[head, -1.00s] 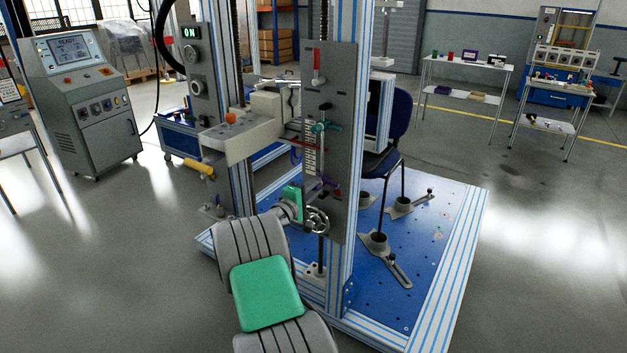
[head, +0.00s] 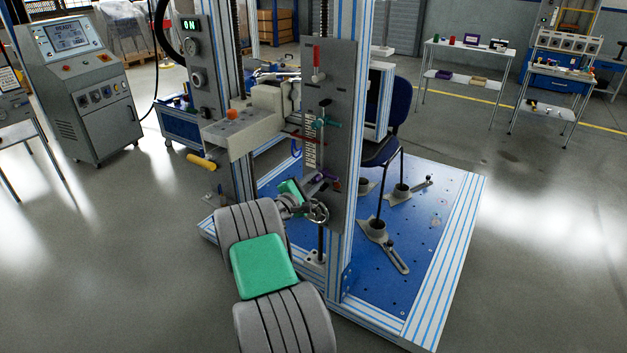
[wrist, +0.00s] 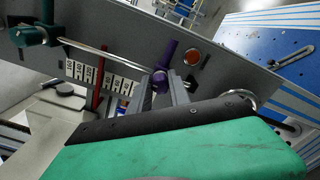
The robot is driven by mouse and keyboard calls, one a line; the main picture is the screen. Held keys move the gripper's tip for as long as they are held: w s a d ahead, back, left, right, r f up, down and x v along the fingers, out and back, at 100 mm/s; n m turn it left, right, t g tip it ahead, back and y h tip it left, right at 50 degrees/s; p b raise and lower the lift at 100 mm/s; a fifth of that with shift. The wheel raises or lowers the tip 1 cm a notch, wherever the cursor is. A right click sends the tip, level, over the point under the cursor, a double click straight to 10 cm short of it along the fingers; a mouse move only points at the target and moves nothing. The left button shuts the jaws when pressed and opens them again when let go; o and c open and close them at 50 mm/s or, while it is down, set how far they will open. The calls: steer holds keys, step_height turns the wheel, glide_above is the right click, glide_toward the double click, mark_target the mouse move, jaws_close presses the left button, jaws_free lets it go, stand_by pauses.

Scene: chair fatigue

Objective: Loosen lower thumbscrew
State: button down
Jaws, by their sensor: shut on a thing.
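The lower thumbscrew is purple, with a round hub (wrist: 160,76) and a flared wing (wrist: 168,52) pointing up in the wrist view. In the head view it is a small purple shape (head: 333,185) low on the grey upright plate (head: 330,80). My gripper (wrist: 160,82) is shut on the thumbscrew hub, with one finger on each side; the fingers hide its lower part. In the head view my gripper (head: 310,193) reaches up to the plate from the front. A teal upper thumbscrew (wrist: 34,34) sits at the upper left of the wrist view, and higher on the plate in the head view (head: 322,123).
A metal rod (wrist: 100,54) runs between the teal and purple parts. A chrome handwheel (head: 318,211) stands close to my gripper. A frame post (head: 352,150) is right of the plate.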

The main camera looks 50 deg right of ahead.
steer(key=shift+d+r, duration=0.1)
steer(key=shift+r, duration=0.05)
steer(key=c, duration=1.4)
jaws_free()
steer(key=shift+o, duration=1)
steer(key=a, duration=0.8)
steer(key=shift+s, duration=0.35)
